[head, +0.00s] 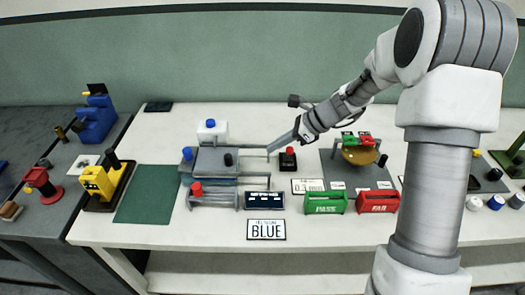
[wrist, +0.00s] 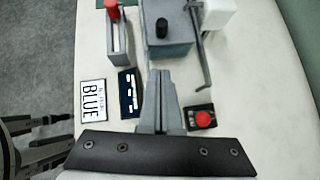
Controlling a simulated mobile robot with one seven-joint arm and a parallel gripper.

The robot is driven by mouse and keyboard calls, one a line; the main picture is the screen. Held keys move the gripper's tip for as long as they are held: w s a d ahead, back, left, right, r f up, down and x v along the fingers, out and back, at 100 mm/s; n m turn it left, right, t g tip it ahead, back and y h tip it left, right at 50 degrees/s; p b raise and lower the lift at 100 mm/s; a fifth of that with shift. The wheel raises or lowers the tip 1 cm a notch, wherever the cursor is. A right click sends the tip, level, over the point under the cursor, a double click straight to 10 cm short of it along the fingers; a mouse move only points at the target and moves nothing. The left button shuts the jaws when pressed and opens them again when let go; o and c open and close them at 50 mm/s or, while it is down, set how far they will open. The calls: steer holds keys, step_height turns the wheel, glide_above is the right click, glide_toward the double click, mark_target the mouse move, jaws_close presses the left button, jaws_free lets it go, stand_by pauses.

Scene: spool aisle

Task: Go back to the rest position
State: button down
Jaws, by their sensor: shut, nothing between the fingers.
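My gripper (head: 272,148) is shut and empty in the head view, held above the white table between the grey machine and a black box with a red button. In the wrist view my gripper (wrist: 160,75) shows its two fingers together, pointing toward the grey machine. My arm comes in from the right of the head view.
A grey machine (head: 217,160) with a white jug (head: 212,131) stands at left. The red-button box (head: 288,157) is close to my gripper. Green (head: 325,203) and red (head: 378,202) bins sit in front. A BLUE sign (head: 266,229) lies near the front edge. A green mat (head: 147,194) is clear.

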steer(key=s+d+r+n+h, duration=0.4)
steer(key=s+r+n, duration=0.6)
steer(key=s+r, duration=0.25)
steer(key=s+d+r+n+t+h, duration=0.2)
steer(key=s+d+n, duration=0.1)
steer(key=s+n, duration=0.2)
steer(key=s+d+r+n+t+h, duration=0.1)
steer(key=s+d+n, duration=0.3)
steer(key=s, duration=0.6)
steer(key=shift+s+d+r+n+t+h, duration=0.15)
steer(key=shift+r+n+t+h, duration=0.25)
steer(key=shift+r+n+h, duration=0.4)
steer(key=shift+f+m, duration=0.2)
steer(key=shift+m, duration=0.1)
